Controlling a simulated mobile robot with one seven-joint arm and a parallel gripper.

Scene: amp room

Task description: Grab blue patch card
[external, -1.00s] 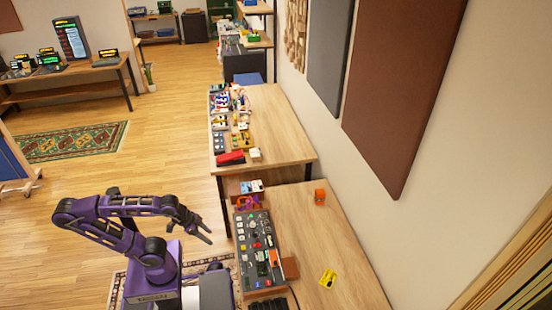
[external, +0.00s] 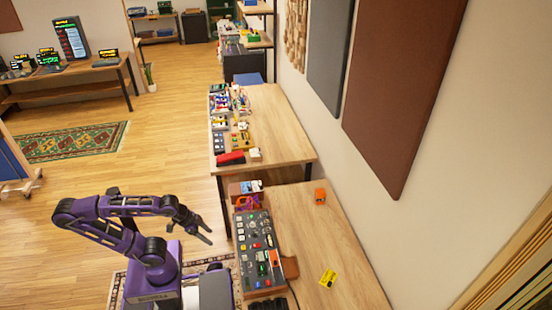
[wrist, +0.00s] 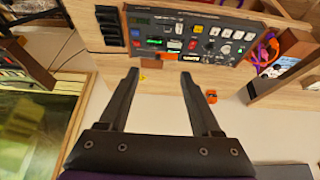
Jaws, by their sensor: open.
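A small blue-and-white card-like piece (external: 251,186) lies at the far left end of the near table, just beyond the control panel; it may be the blue patch card, but it is too small to be sure. My gripper (external: 205,234) is open and empty, held to the left of the panel and short of the table edge. In the wrist view, my gripper (wrist: 160,76) has its fingers spread, with nothing between them.
The grey control panel (external: 240,246), with coloured modules, lines the near table's left edge. A purple item (external: 247,202) is beyond it. A wall stands right.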

